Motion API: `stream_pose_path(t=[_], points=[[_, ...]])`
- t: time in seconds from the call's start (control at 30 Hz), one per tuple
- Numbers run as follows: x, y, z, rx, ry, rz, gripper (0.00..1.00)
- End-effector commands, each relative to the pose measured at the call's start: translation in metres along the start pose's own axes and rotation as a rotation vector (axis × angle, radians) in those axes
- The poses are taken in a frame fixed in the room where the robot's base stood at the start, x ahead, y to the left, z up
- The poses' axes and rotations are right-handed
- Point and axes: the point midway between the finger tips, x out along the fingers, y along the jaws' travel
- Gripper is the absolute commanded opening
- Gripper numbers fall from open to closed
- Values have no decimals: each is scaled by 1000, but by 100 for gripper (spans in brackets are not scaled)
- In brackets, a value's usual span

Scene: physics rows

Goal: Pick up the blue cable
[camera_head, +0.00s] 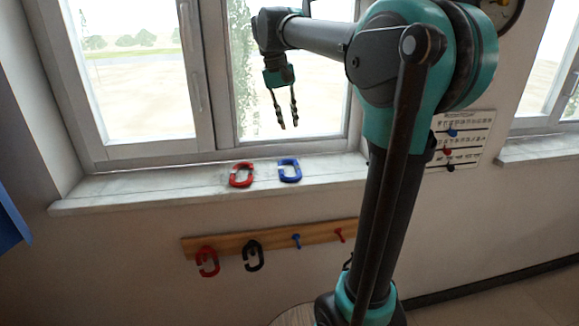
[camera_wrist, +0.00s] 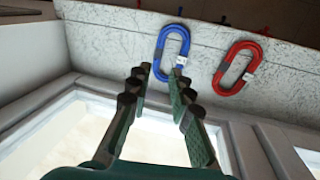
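The blue cable (camera_head: 289,171) is a flat coiled loop with a small white tag, lying on the window sill. It also shows in the wrist view (camera_wrist: 161,53), just beyond my fingertips. My gripper (camera_head: 288,126) is above the sill in front of the window pane, pointing down, with its two fingers apart and nothing between them. In the wrist view my gripper (camera_wrist: 158,70) has its fingertips spread to either side of the lower end of the blue loop, seemingly still above it. Whether a fingertip touches the cable cannot be told.
A red cable (camera_head: 241,175) lies on the sill (camera_head: 130,188) left of the blue one. Below, a wooden rack (camera_head: 277,238) carries a hanging red cable (camera_head: 207,262), a black cable (camera_head: 253,256), and bare blue and red pegs. The window frame stands behind the sill.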

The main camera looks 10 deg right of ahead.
Motion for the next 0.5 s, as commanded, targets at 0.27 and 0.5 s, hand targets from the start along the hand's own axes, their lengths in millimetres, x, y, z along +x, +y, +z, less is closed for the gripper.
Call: stream_pose_path(t=[0.27, 0.5], points=[[54, 0, 0, 1, 0, 0, 21], [97, 0, 0, 1, 0, -1, 21]])
